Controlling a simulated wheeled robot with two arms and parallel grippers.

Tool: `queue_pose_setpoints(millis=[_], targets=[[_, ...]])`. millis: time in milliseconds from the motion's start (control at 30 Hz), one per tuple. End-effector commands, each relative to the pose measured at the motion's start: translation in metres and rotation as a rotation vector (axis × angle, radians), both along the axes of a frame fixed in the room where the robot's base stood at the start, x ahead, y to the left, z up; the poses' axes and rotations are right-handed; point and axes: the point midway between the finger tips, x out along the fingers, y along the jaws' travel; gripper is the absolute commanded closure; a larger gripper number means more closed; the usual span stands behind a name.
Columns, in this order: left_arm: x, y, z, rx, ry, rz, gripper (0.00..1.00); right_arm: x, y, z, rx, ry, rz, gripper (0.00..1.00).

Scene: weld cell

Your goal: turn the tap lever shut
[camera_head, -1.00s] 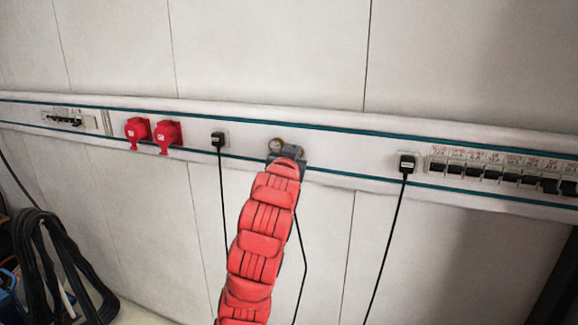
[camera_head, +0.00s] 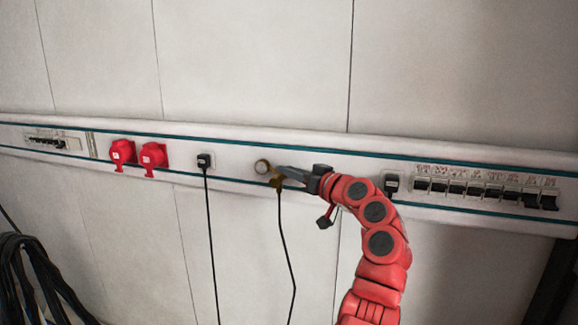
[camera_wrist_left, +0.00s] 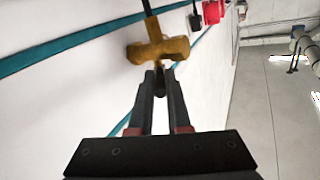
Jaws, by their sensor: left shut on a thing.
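The brass tap (camera_head: 263,167) sits on the white wall rail, near the middle of the head view. It also shows in the left wrist view (camera_wrist_left: 158,48), just beyond my fingertips. My left gripper (camera_head: 281,171) reaches it from the right, its dark fingers pointing left. In the left wrist view the two fingertips (camera_wrist_left: 160,72) are nearly together on a small dark part at the tap, which I take as the lever; it is mostly hidden between them. My right gripper is in neither view.
A black cord (camera_head: 286,240) hangs below the tap. Two red sockets (camera_head: 153,157) and a black plug (camera_head: 204,160) are on the rail to the left. Another plug (camera_head: 391,183) and a row of breakers (camera_head: 485,190) are to the right. The wall above is clear.

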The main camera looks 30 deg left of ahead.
Motion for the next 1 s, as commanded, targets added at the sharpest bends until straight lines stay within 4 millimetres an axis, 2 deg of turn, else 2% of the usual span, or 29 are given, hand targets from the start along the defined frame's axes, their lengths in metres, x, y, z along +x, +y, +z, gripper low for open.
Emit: queue_pose_setpoints(millis=[267,533,733,1000], targets=[[0.006,0.001,-0.005,-0.014,0.015,0.121,1.00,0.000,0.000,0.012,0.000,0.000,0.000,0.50],[0.017,-0.001,-0.008,-0.032,0.023,0.198,1.00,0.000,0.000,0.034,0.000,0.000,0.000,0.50],[0.016,-0.003,-0.005,-0.019,0.016,0.239,1.00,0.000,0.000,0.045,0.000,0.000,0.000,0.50],[0.012,-0.004,0.001,0.010,0.003,0.266,1.00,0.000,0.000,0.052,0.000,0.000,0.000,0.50]])
